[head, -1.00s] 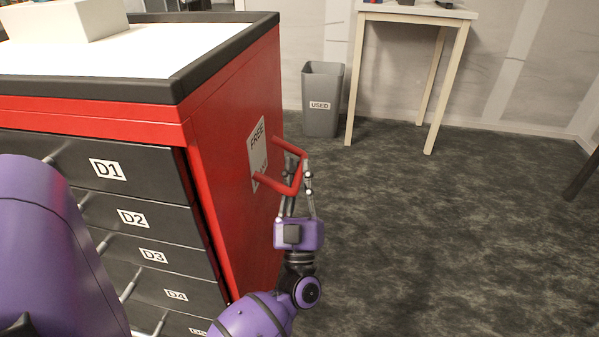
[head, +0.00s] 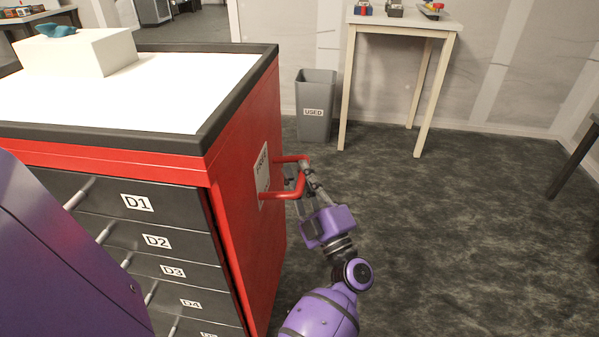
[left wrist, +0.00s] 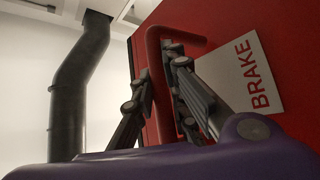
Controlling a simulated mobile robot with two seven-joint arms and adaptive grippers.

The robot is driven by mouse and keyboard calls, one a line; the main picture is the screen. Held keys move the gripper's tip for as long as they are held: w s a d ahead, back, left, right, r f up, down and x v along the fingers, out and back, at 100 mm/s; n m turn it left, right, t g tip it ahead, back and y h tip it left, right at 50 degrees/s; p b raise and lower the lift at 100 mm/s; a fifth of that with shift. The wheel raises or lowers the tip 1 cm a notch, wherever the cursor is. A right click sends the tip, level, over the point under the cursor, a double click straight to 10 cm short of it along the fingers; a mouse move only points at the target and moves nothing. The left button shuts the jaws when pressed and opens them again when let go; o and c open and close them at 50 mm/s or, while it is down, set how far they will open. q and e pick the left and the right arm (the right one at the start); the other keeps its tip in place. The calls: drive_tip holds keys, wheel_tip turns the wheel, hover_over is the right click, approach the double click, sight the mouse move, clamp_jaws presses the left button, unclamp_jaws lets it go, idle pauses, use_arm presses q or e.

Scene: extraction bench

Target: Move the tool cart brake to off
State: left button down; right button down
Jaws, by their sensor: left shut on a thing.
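The tool cart (head: 240,140) is red with dark drawers, at the left of the head view. A red U-shaped bar (head: 280,196) stands out from its side panel over a white label (head: 262,172). In the left wrist view the label (left wrist: 232,82) reads BRAKE; its upper text looks like FREE in the head view. My left gripper (head: 308,174) is shut on the bar near its outer end, coming from the lower right. In the left wrist view the bar (left wrist: 153,70) passes between the fingers (left wrist: 160,85). My right gripper is not in view.
A grey bin (head: 315,95) marked USED and a pale table (head: 400,20) stand against the back wall. A white box (head: 75,50) sits on the cart top. The dark carpet (head: 460,220) right of the cart is clear.

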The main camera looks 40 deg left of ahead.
use_arm(q)
drive_tip(key=shift+r+n+g+p, duration=0.55)
drive_tip(key=shift+r+n+g, duration=0.15)
drive_tip(key=shift+r+n, duration=0.15)
drive_tip(key=shift+a+r+p, duration=0.15)
drive_tip(key=shift+r+p, duration=0.05)
drive_tip(key=shift+p, duration=0.15)
drive_tip(key=shift+s+a+r, duration=0.1)
drive_tip(key=c, duration=1.7)
unclamp_jaws()
